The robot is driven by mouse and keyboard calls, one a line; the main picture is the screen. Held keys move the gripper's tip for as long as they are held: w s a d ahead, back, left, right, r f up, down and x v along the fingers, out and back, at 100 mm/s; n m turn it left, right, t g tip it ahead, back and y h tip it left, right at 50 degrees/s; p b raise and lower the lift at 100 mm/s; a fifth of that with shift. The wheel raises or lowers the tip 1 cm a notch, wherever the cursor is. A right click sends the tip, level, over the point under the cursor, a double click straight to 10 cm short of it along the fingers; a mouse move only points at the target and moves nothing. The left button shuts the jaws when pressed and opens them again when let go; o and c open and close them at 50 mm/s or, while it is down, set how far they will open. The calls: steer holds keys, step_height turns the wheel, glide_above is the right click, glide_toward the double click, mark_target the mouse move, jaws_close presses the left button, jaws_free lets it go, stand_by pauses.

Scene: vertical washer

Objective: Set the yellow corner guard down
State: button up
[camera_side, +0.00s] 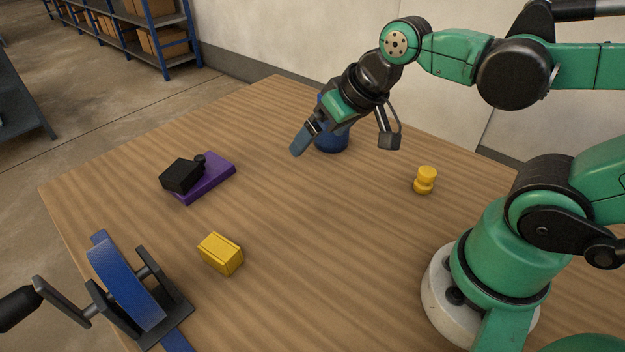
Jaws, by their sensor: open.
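The yellow corner guard (220,253) appears to be the blocky, ridged yellow piece lying on the wooden table (290,215), front left of centre. It rests on the tabletop, apart from everything around it. My gripper (302,138) is open, above the far part of the table. It points down to the left, well up and to the right of the guard in the picture, and does not touch it. No object shows between its fingers, though they are seen nearly edge-on and the gap is hard to make out.
A blue cylindrical container (333,139) stands behind my gripper, partly hidden. A small yellow knob-shaped piece (425,180) stands at right. A purple plate (211,178) with a black block (181,176) is at left. A blue-and-black cranked device (125,285) stands front left. The table's middle is clear.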

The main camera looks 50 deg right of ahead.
steer(key=w+a+f+m+g+y, duration=0.3)
steer(key=w+a+m+g+y, duration=0.25)
steer(key=a+m, duration=0.2)
steer(key=m+g+y, duration=0.4)
steer(key=g+y, duration=0.1)
glide_toward(219, 245)
steer(key=x, duration=0.3)
steer(key=shift+a, duration=0.5)
steer(key=shift+s+a+f+m+g, duration=0.15)
steer(key=shift+s+f+m+g, duration=0.15)
steer(key=shift+f, duration=0.2)
steer(key=shift+a+f, duration=0.2)
steer(key=shift+a, duration=0.1)
steer(key=x, duration=0.5)
